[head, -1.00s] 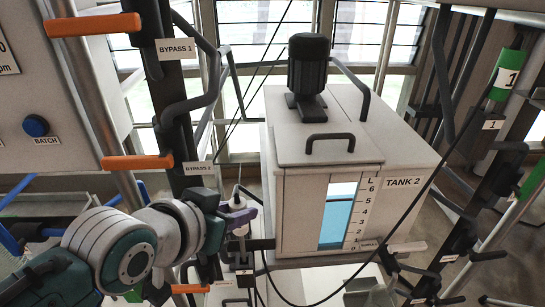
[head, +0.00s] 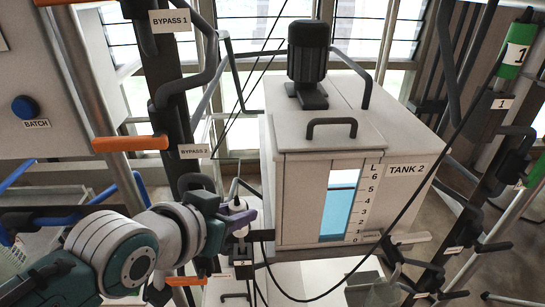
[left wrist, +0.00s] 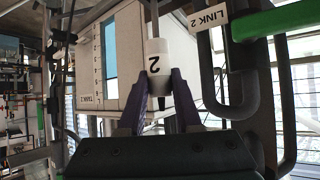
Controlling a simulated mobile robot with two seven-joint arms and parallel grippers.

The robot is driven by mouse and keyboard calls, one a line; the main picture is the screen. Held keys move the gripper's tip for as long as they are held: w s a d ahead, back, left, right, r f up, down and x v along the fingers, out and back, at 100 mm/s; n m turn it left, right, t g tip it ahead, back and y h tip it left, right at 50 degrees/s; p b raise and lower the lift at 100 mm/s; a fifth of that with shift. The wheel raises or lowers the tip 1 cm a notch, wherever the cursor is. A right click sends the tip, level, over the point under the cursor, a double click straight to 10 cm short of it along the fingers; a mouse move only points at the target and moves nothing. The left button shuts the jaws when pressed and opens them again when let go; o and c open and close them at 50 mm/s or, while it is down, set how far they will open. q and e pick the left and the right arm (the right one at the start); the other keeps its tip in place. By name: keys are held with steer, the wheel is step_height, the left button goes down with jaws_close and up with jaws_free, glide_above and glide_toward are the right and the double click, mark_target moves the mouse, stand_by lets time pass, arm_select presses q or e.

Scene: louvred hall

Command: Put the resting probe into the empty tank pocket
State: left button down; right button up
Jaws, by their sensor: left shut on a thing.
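My left gripper (head: 240,216) is shut on a white probe (head: 238,204) near the left front edge of the tank. In the left wrist view the probe (left wrist: 160,62) is a white cylinder marked 2, held between the purple fingers (left wrist: 164,88). The white tank (head: 290,200), labelled TANK 2, stands just right of the gripper, with a blue level window. A small tag marked 2 (head: 243,263) shows just below the gripper. The pocket opening itself cannot be made out. A green-sleeved probe marked 1 (head: 515,50) is at the upper right. My right gripper is not in view.
Dark pipes with a BYPASS 2 label (head: 195,151) and an orange handle (head: 130,144) stand left of the tank. A black cable (head: 400,212) crosses the tank front.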

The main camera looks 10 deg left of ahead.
mark_target(238, 234)
arm_select(q)
steer(key=shift+f+b, duration=1.2)
steer(key=shift+f, duration=0.35)
steer(key=shift+r, duration=0.1)
steer(key=c, duration=0.5)
jaws_free()
steer(key=s+r+p, duration=0.1)
steer(key=r+p, duration=0.1)
steer(key=p, duration=0.1)
steer(key=s+r+p, duration=0.1)
steer(key=r+p, duration=0.1)
steer(key=s+r+p, duration=0.1)
steer(key=r+p, duration=0.1)
steer(key=p, duration=0.1)
steer(key=shift+a+r+p, duration=0.15)
steer(key=shift+a+p, duration=0.15)
steer(key=shift+a, duration=0.05)
steer(key=shift+s, duration=0.15)
